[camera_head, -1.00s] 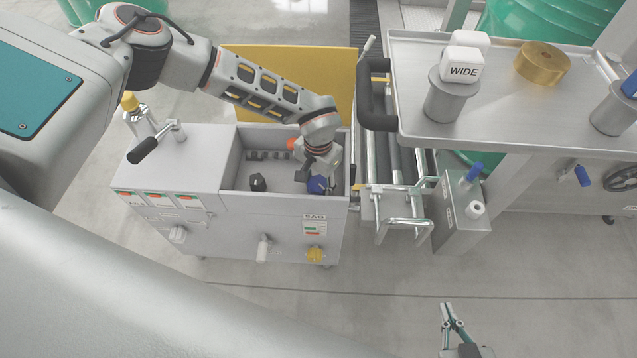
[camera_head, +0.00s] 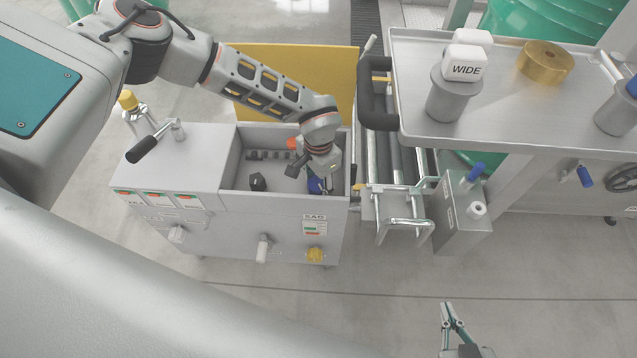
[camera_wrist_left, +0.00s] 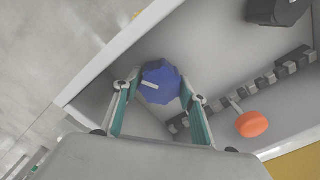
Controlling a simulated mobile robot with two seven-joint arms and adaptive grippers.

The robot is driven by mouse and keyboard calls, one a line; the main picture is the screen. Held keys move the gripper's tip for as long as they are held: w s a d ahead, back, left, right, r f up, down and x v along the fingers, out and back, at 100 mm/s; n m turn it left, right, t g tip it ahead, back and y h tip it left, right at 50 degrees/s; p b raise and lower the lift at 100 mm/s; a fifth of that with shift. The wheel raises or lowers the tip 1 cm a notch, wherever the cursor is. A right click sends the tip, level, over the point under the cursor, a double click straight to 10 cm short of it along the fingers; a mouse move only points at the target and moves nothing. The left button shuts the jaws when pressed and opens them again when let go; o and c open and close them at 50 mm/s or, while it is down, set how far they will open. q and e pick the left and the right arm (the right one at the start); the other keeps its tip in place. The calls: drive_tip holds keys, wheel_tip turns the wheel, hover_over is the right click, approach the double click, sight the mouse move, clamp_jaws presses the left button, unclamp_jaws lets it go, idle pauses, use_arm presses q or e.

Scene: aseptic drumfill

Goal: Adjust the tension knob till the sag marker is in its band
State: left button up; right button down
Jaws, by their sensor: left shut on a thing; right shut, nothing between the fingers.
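The blue tension knob (camera_wrist_left: 160,84) sits inside the open bay of the grey cabinet (camera_head: 170,165), with a pale line on its top. In the head view the knob (camera_head: 316,186) is partly covered by my left gripper (camera_head: 323,182). In the left wrist view my left gripper (camera_wrist_left: 162,92) has its fingers on either side of the knob, shut on it. The SAG gauge (camera_head: 314,227) is on the cabinet front, with small green and red marks; the marker's exact place is too small to read. My right gripper (camera_head: 455,325) is low at the bottom edge, shut and empty.
A black knob (camera_head: 257,182) stands left in the bay. An orange knob (camera_wrist_left: 252,124) is near the back wall. A steel table (camera_head: 490,110) stands right.

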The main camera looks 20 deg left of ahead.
sight(318, 184)
use_arm(q)
drive_tip(key=o, duration=1.1)
drive_tip(key=shift+c, duration=0.2)
drive_tip(key=shift+r, duration=0.55)
wheel_tip(318, 184, up, 11)
